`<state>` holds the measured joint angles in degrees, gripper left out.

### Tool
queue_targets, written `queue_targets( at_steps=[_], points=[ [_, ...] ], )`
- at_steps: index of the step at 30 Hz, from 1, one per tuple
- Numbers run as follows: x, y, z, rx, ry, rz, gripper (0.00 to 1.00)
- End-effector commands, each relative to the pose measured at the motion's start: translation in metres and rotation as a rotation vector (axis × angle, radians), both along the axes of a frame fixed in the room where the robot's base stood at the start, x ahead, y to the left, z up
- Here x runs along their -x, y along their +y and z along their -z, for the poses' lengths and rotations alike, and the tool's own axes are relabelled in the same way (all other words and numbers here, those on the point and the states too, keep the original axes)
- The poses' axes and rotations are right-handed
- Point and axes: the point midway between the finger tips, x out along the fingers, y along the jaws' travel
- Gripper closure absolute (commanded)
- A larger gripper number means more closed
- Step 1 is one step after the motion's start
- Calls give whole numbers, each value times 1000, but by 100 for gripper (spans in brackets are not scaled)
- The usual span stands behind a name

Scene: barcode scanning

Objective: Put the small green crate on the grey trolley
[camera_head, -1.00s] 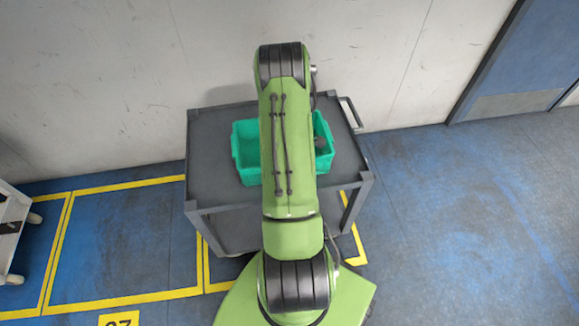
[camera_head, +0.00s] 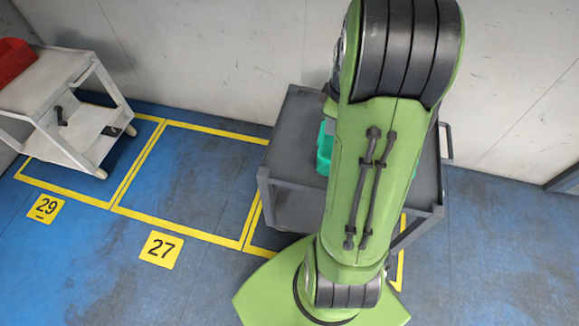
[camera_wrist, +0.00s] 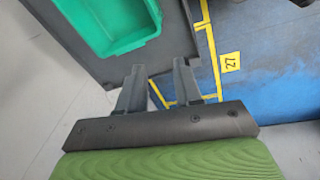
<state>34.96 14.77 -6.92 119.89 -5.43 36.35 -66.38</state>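The small green crate (camera_head: 324,150) stands on the grey trolley (camera_head: 290,125) in the head view, mostly hidden behind my arm. In the wrist view the crate (camera_wrist: 110,30) is at the top left, upright on the dark grey top of the trolley (camera_wrist: 172,40), and its visible inside looks empty. My gripper (camera_wrist: 160,72) is open, with its two fingers apart and nothing between them. It is clear of the crate, near the trolley's edge in the picture.
A white trolley (camera_head: 50,85) with a red crate (camera_head: 12,60) stands at the far left. Yellow floor lines mark bays, with number plates 29 (camera_head: 46,208) and 27 (camera_head: 160,250). A wall is behind the grey trolley. The blue floor left of it is clear.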

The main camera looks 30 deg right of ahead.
Motion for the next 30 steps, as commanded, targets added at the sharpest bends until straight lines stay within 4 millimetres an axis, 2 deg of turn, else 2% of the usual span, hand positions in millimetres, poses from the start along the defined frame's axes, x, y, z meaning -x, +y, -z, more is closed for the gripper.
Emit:
queue_targets(
  at_steps=[1,3,6,9,12,16,25,28,30],
  points=[
    [-3,33,-29,4,-48,32,66],
    [4,78,-61,-10,-108,104,66],
    [29,138,-96,-51,-196,207,66],
    [65,183,-115,-113,-272,307,66],
    [96,208,-121,-173,-323,388,66],
    [116,219,-121,-217,-351,447,66],
    [117,220,-124,-223,-353,458,66],
    [117,220,-142,-222,-353,458,66],
    [117,220,-162,-222,-353,458,66]
  ],
)
